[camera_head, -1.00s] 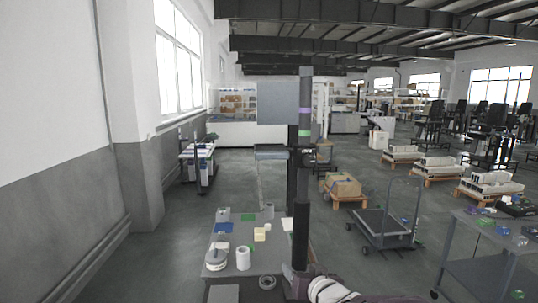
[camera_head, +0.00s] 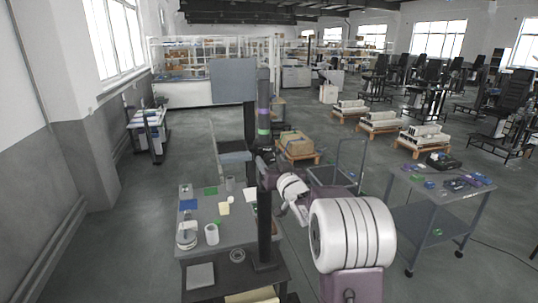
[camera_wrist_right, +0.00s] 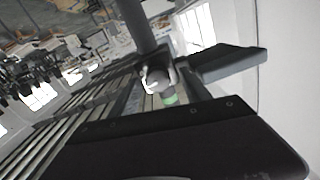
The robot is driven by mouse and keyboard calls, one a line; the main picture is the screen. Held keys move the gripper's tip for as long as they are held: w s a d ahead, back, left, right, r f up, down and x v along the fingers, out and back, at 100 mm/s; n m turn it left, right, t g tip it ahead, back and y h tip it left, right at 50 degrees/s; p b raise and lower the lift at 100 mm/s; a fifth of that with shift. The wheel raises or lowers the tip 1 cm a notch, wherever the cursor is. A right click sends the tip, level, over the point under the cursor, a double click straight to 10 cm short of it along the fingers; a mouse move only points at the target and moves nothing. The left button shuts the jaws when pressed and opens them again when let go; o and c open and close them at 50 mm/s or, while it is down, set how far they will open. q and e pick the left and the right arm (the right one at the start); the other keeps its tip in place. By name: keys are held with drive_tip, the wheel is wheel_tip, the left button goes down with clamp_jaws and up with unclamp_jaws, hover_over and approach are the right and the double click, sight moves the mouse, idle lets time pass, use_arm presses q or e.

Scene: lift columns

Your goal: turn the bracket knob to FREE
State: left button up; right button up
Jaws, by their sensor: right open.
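My left gripper is out of view.
A grey panel (camera_head: 233,80) is above the bracket. A table (camera_head: 230,236) holds a roll, a white cup and several small items. A cart (camera_head: 440,194) with loose parts stands at right, and a boxed pallet (camera_head: 296,147) behind.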

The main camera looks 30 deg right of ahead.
drive_tip(key=shift+w+d+f, duration=0.1)
drive_tip(key=shift+w+d, duration=0.4)
drive_tip(key=shift+a, duration=0.35)
drive_tip(key=shift+c, duration=1.2)
drive_tip(key=c, duration=0.5)
drive_tip(key=shift+d, duration=0.15)
clamp_jaws()
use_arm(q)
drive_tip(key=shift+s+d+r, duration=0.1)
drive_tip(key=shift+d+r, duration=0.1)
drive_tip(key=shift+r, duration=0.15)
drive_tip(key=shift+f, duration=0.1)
